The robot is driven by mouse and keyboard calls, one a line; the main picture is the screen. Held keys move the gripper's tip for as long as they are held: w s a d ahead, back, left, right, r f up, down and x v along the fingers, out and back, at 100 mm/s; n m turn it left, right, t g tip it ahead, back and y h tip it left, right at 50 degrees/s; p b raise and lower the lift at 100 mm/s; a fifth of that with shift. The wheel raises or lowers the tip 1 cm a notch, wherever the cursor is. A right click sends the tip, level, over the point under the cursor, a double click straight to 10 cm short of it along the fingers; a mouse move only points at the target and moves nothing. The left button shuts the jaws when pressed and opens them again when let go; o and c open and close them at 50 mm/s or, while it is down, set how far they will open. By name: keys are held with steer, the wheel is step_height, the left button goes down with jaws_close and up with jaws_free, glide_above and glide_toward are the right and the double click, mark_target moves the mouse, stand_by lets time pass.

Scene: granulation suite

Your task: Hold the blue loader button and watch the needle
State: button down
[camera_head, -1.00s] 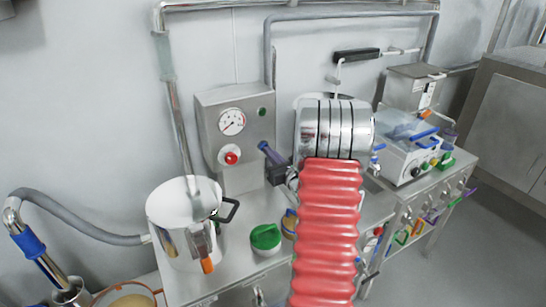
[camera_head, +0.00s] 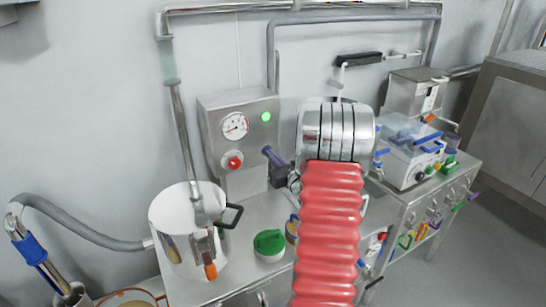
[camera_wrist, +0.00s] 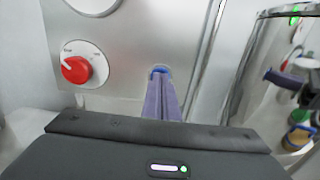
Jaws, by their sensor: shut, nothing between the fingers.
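The grey control box (camera_head: 215,112) on the wall carries a round white gauge (camera_head: 235,126); its needle seems to point to the lower left, too small to read exactly. A green lamp (camera_head: 266,116) beside it is lit. The blue loader button (camera_wrist: 159,69) shows as a blue edge at my fingertips in the wrist view; in the head view the fingers hide it. My gripper (camera_head: 266,150) is shut and empty, its purple fingers (camera_wrist: 161,92) pointing at the panel and seeming to touch the button. How far it is pressed cannot be told.
A red knob (camera_head: 232,162) sits left of my fingers, also in the wrist view (camera_wrist: 76,69). A green-lidded jar (camera_head: 268,243) is on the bench. A clear-lidded machine (camera_head: 415,150) stands right.

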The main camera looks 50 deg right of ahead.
steer(key=shift+w+r, duration=0.1)
steer(key=shift+w, duration=0.3)
stand_by(1.7)
stand_by(0.5)
steer(key=v, duration=1.4)
steer(key=shift+s, duration=0.35)
